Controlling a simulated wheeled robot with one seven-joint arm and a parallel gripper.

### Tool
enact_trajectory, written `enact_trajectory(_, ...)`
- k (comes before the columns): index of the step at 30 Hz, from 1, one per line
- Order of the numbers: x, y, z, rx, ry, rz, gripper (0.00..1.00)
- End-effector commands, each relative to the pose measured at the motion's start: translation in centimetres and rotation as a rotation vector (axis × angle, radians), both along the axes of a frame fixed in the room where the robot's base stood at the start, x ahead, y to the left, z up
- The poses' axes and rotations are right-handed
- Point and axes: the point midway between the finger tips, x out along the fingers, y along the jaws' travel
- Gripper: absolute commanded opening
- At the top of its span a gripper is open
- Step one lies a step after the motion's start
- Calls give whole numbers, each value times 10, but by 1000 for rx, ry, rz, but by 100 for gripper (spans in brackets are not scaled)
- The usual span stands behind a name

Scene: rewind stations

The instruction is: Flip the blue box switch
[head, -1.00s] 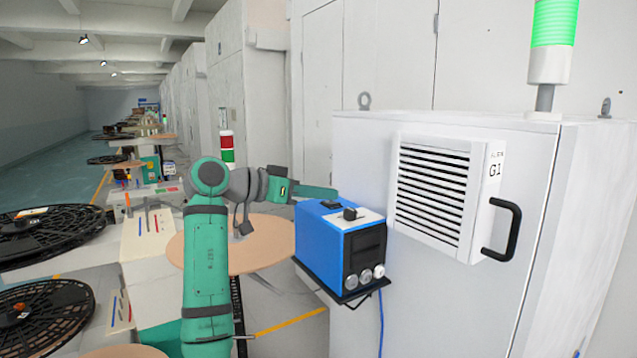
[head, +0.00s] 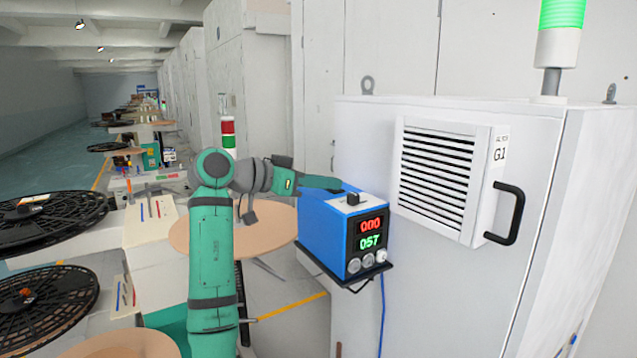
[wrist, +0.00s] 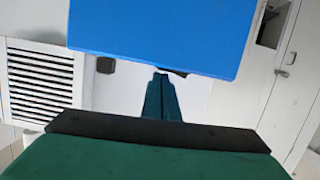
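The blue box (head: 325,231) sits on a small dark shelf against the grey cabinet. Its front display (head: 371,234) is lit with red digits above green ones. A black switch (head: 352,199) stands up from the pale plate on its top. My gripper (head: 325,183) is at the box's back top edge, behind the switch; its fingers look shut together, with nothing seen between them. I cannot tell whether the tip touches the box. The switch is not visible there.
The grey cabinet (head: 450,280) with a vent (head: 437,180), a black handle (head: 507,213) and a green-lit lamp (head: 560,15) stands to the right. Black reels (head: 45,230) lie at left. A round tan disc (head: 200,238) is behind my arm.

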Motion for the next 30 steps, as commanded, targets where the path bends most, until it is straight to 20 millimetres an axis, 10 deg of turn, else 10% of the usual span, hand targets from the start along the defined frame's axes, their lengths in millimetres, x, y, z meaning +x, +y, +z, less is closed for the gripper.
enact_trajectory(10,-4,-5,43,2,-3,-3,0)
enact_trajectory(30,-55,77,64,0,0,-2,0)
